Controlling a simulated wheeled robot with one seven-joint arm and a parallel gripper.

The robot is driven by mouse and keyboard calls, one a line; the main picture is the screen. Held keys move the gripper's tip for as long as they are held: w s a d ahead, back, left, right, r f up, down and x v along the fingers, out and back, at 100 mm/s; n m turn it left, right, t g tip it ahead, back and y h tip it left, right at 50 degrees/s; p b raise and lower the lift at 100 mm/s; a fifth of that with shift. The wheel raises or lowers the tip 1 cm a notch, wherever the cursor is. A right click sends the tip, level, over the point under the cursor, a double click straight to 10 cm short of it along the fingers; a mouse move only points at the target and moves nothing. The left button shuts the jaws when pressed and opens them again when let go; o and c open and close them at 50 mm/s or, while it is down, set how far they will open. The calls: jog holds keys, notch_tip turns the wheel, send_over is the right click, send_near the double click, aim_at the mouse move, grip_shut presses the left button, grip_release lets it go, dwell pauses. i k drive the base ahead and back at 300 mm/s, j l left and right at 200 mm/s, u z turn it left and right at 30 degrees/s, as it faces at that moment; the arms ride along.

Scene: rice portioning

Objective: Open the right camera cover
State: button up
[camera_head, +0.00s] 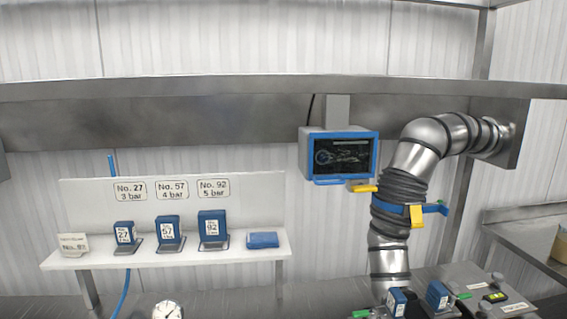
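I cannot clearly make out a camera cover here. At the bottom right, two blue box-shaped parts stand on a grey machine (463,281): a left one (397,301) and a right one (438,295). I cannot tell whether either is a camera cover, or whether it is open or shut. My gripper is not in view.
A metal duct (388,263) with a blue clamp (390,206) comes down above the machine. A blue-framed screen (345,157) hangs left of it. A white shelf (180,257) holds several blue items. A pressure gauge (167,310) shows below.

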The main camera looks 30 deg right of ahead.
aim_at(367, 133)
jog(key=z, duration=1.25)
